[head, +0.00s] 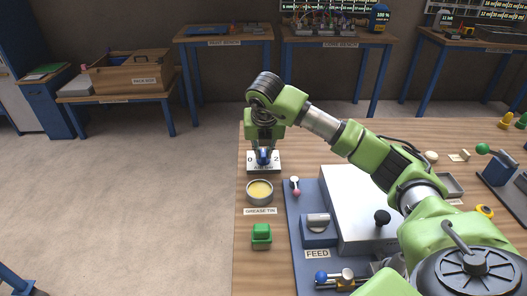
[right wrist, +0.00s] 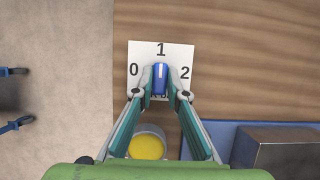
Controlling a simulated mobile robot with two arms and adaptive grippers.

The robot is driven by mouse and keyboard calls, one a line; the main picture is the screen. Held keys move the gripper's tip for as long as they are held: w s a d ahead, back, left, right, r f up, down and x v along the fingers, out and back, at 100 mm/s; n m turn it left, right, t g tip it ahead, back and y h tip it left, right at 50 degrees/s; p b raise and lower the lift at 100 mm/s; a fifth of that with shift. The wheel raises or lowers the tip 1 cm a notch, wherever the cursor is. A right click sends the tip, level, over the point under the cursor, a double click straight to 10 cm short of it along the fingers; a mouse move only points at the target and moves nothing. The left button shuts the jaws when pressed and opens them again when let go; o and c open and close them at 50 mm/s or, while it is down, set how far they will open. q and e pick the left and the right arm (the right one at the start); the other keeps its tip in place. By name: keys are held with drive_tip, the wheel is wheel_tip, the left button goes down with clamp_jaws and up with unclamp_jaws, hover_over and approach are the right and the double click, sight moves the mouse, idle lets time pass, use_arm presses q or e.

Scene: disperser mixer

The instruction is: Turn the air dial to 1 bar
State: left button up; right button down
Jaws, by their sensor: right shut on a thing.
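The air dial is a blue knob (right wrist: 160,79) on a white plate (right wrist: 174,49) marked 0, 1 and 2. In the right wrist view the knob stands in line with the 1, with a pale mark on its lower end. In the head view the blue knob (head: 263,156) shows under my right gripper (head: 264,150), at the table's far left corner. My right gripper (right wrist: 160,92) is shut on the knob, one finger on each side. My left gripper is not in view.
A grease tin (head: 259,191) with yellow content stands just in front of the dial plate. A green block (head: 261,234) lies nearer. A blue base marked FEED (head: 317,254) with a white box (head: 350,210) is to the right. The table's left edge is close.

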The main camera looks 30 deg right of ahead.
drive_tip(key=c, duration=2)
unclamp_jaws()
drive_tip(key=v, duration=1.2)
